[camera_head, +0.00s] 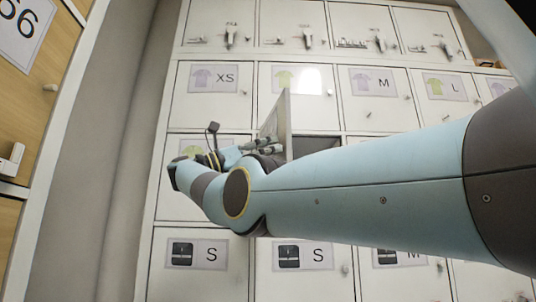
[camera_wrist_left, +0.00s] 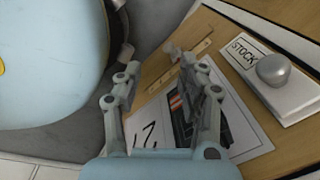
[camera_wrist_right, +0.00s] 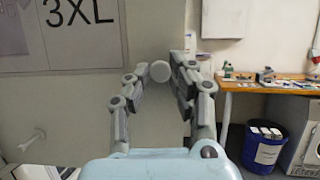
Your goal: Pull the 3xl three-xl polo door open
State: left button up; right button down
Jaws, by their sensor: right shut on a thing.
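The 3XL polo door (camera_head: 285,118) stands swung outward in the head view, nearly edge-on, with its dark compartment (camera_head: 316,147) partly showing beside it. In the right wrist view the door's grey face (camera_wrist_right: 75,105) fills the left side, with the 3XL label (camera_wrist_right: 82,25) at the top. My right gripper (camera_head: 272,145) is at the door, its fingers shut on the round pale knob (camera_wrist_right: 160,71). My right arm hides part of the compartment. My left gripper (camera_wrist_left: 150,68) is open and empty in the left wrist view, over a wooden front with a picture label (camera_wrist_left: 235,120).
Closed white locker doors (camera_head: 212,92) with size labels surround the open one. A wooden cabinet (camera_head: 40,100) stands at the left. The right wrist view shows a workbench (camera_wrist_right: 265,85) and a blue bin (camera_wrist_right: 263,145). A STOCK plate with a grey knob (camera_wrist_left: 274,70) is near my left gripper.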

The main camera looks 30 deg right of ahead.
dwell(0.4)
jog(key=c, duration=1.2)
grip_release()
jog(key=shift+o, duration=0.2)
